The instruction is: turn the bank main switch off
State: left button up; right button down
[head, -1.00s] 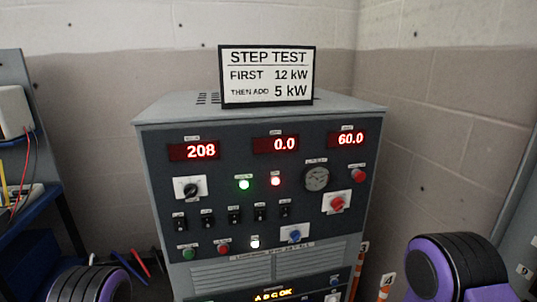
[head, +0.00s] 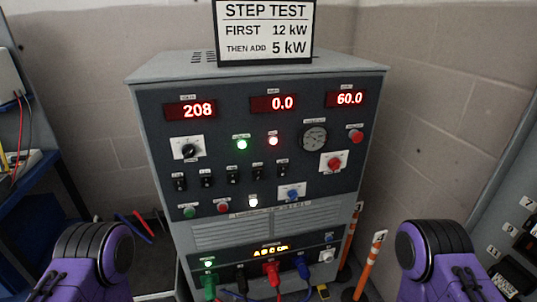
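The grey load bank cabinet (head: 262,150) stands ahead in the head view. Its panel carries a black rotary knob (head: 189,151) on a white plate, a red rotary knob (head: 334,163) on a white plate and a blue rotary knob (head: 292,194). The labels are too small to read, so I cannot tell which one is the bank main switch. The displays (head: 275,103) read 208, 0.0 and 60.0. Only my purple arm links show at the lower corners; neither gripper is in view.
A step test sign (head: 264,32) stands on the cabinet top. Colored plugs with cables, including a red one (head: 271,270), sit along the cabinet's bottom. Orange posts (head: 369,265) stand at its right. A blue bench (head: 30,185) is at left. The space before the panel looks clear.

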aim_at(335, 163)
jog(key=z, duration=0.1)
jog(key=k, duration=0.45)
jog(key=z, duration=1.35)
jog(key=i, duration=0.9)
jog(key=u, duration=0.75)
